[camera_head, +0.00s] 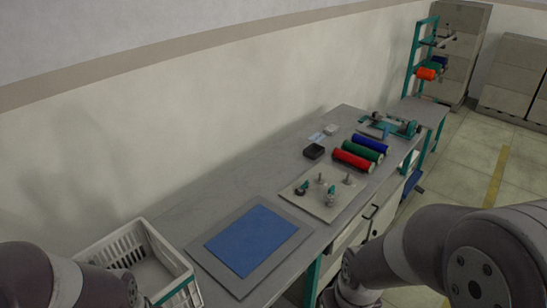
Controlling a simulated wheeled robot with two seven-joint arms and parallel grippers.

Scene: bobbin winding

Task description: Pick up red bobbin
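The red bobbin (352,161) lies on its side on the workbench (188,218), in front of a green bobbin (362,152) and a blue bobbin (370,143) lying in a row behind it. Nothing is holding it. My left arm shows at the lower left, beside the white crate, and my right arm shows large at the lower right. No fingertips of either gripper can be made out, so both grippers are out of sight. Both arms are apart from the bobbins.
A plate with metal pegs (327,205) stands just before the bobbins. A blue mat (250,240) lies nearer, and a white crate (178,262) is at the bench's near end. A small black box (314,151) is left of the bobbins. A green winding device (406,128) is behind.

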